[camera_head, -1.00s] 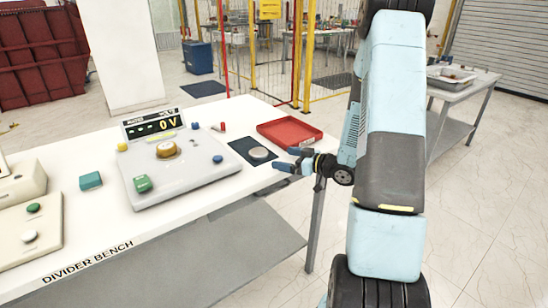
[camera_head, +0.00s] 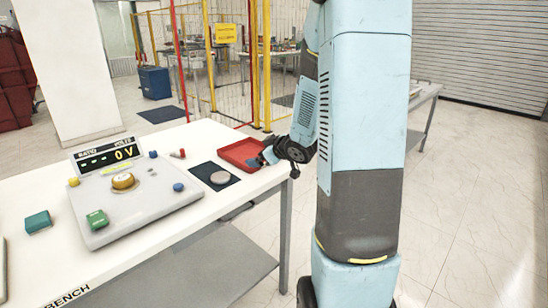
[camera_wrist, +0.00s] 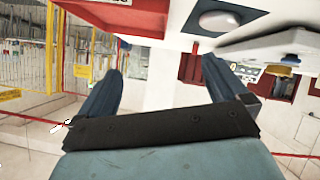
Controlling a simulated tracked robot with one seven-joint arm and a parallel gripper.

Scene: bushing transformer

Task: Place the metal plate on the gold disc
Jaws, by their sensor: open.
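The metal plate (camera_head: 220,177) is a round grey disc lying flat on a dark mat near the front edge of the white bench. The gold disc (camera_head: 123,181) sits on the grey divider unit, left of the plate. My gripper (camera_head: 266,157) is to the right of the plate, in front of the red tray's right side in the picture. In the wrist view its two blue fingers (camera_wrist: 157,58) stand wide apart with nothing between them.
The red tray (camera_head: 235,149) lies behind the plate. The grey divider unit (camera_head: 150,205) carries a voltage display (camera_head: 105,155) and coloured knobs. A teal block (camera_head: 38,222) lies left of it. Bare bench separates the unit from the mat (camera_head: 209,168).

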